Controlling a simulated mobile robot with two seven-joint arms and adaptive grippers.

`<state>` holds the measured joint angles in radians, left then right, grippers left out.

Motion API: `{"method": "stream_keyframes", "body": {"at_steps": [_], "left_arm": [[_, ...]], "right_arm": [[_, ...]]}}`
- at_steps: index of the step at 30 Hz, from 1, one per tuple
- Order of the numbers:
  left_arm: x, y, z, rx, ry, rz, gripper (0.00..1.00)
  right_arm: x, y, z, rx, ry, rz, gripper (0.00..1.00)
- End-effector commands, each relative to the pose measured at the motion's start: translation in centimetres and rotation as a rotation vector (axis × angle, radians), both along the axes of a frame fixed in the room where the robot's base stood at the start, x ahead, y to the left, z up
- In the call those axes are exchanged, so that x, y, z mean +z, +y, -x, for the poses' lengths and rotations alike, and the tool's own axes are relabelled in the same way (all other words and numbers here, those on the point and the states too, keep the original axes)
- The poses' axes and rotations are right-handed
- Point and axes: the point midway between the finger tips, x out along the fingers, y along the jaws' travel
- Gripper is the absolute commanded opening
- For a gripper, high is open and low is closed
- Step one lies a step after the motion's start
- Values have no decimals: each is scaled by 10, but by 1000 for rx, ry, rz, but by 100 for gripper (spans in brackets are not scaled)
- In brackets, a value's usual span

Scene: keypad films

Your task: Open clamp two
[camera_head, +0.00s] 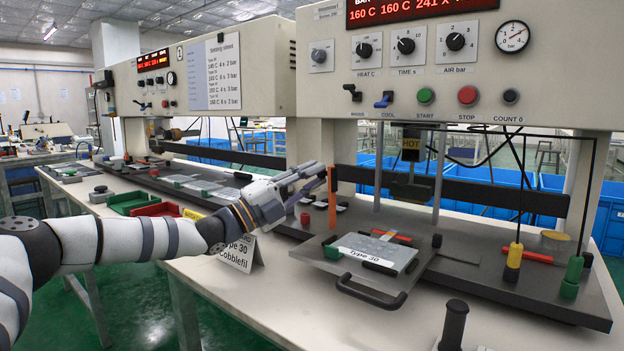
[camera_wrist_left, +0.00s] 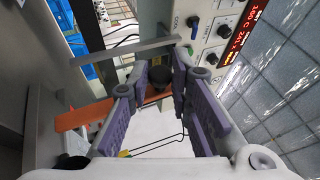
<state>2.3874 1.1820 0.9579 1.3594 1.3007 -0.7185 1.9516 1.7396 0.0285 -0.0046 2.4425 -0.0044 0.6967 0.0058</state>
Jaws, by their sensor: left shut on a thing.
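An upright orange lever (camera_head: 332,205) stands at the left rear of the near press's dark base; I take it for the clamp lever. My left gripper (camera_head: 322,178) reaches it from the left, shut on its upper part. In the left wrist view the orange lever (camera_wrist_left: 82,115) runs in from the left between the fingers (camera_wrist_left: 165,80), with a dark round knob (camera_wrist_left: 160,77) at that spot. The fingers partly hide the lever's top. A flat plate labelled Type 30 (camera_head: 378,250) lies on the tray in front. My right gripper is not in view.
The near press has a control panel (camera_head: 440,60) above and a hot head (camera_head: 411,185) over the base. A Type 30 Cobblefil card (camera_head: 240,252) stands below my left arm. Green and red trays (camera_head: 133,202) lie left. A black upright handle (camera_head: 453,325) is at the front.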

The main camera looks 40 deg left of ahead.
Motion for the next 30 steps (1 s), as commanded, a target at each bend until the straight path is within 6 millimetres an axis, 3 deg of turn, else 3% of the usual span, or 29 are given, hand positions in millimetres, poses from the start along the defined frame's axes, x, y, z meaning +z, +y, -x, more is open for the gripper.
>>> {"method": "stream_keyframes", "body": {"at_steps": [5, 6, 8, 9, 19, 23, 30], "left_arm": [[0, 0, 0, -1, 1, -1, 0], [-1, 0, 0, -1, 1, -1, 21], [-1, -1, 0, 0, 0, -2, 35], [0, -1, 0, -1, 0, -2, 37], [-2, 2, 5, 0, 1, -1, 37], [-3, 15, 29, 3, -2, 2, 37], [-4, 43, 90, 4, -3, 2, 37]], "right_arm": [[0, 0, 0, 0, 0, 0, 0], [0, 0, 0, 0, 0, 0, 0], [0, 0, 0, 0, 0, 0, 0], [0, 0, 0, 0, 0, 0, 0], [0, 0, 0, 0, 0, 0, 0], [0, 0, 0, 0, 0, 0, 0], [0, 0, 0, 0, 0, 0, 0]]}}
